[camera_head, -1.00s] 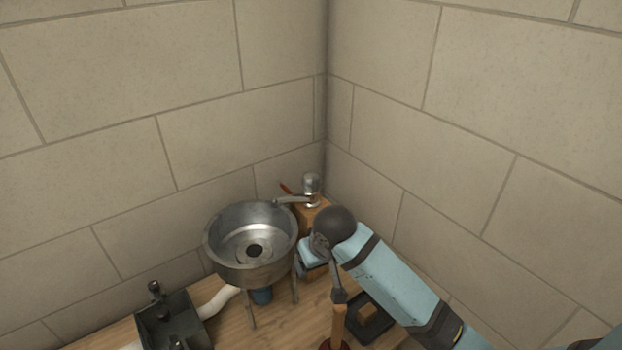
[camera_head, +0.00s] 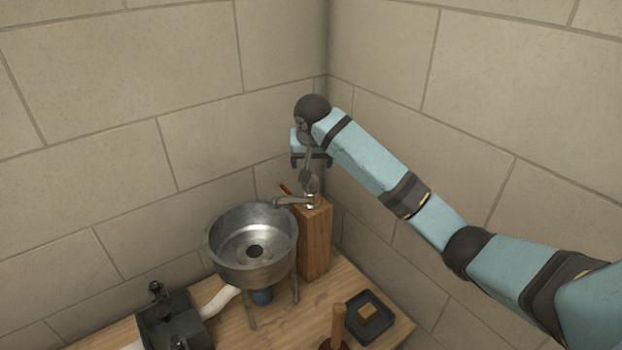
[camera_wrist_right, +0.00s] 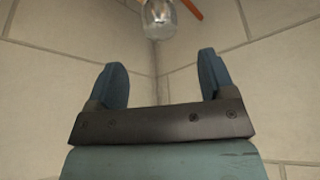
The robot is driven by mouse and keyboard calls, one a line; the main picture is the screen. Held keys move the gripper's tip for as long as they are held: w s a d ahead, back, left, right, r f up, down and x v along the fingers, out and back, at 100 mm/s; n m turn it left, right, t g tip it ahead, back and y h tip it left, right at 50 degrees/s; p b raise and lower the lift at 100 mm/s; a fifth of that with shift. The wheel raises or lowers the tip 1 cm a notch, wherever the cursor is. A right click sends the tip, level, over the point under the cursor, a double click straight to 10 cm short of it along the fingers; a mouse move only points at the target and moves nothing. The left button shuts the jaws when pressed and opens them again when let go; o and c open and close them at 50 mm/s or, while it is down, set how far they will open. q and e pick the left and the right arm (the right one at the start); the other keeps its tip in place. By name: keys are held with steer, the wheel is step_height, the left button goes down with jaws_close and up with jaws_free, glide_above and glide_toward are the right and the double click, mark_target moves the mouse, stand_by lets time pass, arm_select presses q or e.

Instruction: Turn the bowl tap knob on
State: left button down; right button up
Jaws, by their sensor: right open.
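The bowl tap stands on a wooden block (camera_head: 314,243) behind the right side of the metal bowl (camera_head: 225,237). Its spout (camera_head: 290,200) points over the bowl. The clear, rounded tap knob (camera_head: 313,187) is on top, partly hidden by my right gripper. In the right wrist view the knob (camera_wrist_right: 160,20) is at the top edge, beyond the fingertips, with an orange-red stick beside it. My right gripper (camera_wrist_right: 162,62) is open and empty. In the head view this gripper (camera_head: 311,164) is just above the knob, apparently not touching it. My left gripper is not in view.
Two stone walls meet in a corner close behind the tap. A dark tray (camera_head: 382,328) and a plunger (camera_head: 338,322) are on the wooden table at front right. A dark box-like fixture (camera_head: 170,320) and a white pipe (camera_head: 218,300) are at left.

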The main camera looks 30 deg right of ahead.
mark_target(311, 180)
steer(key=p+x, duration=0.1)
steer(key=x, duration=0.8)
steer(key=shift+w+f, duration=0.1)
steer(key=shift+f, duration=0.25)
steer(key=c, duration=0.9)
